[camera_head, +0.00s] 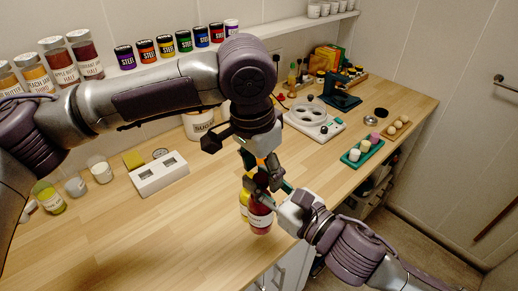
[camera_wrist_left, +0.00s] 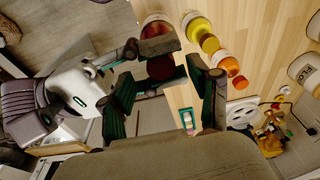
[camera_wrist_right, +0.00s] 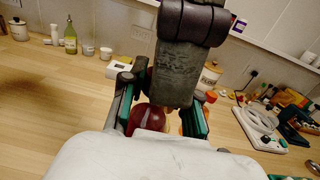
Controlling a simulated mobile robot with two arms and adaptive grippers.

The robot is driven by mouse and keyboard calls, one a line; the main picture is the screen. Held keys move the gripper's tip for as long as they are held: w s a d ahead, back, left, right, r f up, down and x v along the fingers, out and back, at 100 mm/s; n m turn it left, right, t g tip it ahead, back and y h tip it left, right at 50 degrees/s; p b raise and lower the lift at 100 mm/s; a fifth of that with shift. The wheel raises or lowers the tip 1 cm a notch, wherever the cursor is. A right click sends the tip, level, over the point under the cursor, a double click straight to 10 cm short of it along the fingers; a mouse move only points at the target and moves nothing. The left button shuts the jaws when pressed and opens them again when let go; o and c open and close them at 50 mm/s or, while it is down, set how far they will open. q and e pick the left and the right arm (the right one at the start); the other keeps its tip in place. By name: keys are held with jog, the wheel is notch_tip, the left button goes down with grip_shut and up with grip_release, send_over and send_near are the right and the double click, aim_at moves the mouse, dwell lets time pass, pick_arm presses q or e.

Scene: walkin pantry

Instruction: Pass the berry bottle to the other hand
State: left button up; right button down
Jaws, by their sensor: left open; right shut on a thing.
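The berry bottle (camera_head: 261,217) is dark red with a white label and hangs upright over the counter's front part. My right gripper (camera_head: 264,188) is shut on its upper part; the dark red also shows between that gripper's fingers in the right wrist view (camera_wrist_right: 148,117). My left gripper (camera_head: 258,163) is open just above, pointing down, with its fingers on either side of the bottle's top. In the left wrist view the dark red bottle (camera_wrist_left: 160,68) lies between the open left fingers. I cannot tell whether they touch it. The fingers hide much of the bottle.
A yellow bottle (camera_head: 244,205) stands close behind the berry bottle. A white block with square openings (camera_head: 160,174) is left, and a white device with a wheel (camera_head: 313,121) is right. A green tray (camera_head: 362,153) lies near the right edge. The counter's front left is clear.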

aim_at(264, 178)
pick_arm(q)
jog(key=shift+w+d+f, duration=0.1)
jog(key=shift+f, duration=0.7)
jog(key=shift+w+d+f, duration=0.1)
jog(key=shift+f, duration=0.7)
jog(key=shift+s+d, duration=0.1)
jog(key=shift+s, duration=0.05)
grip_shut()
jog(key=shift+c, duration=0.4)
grip_release()
jog(key=shift+o, duration=0.4)
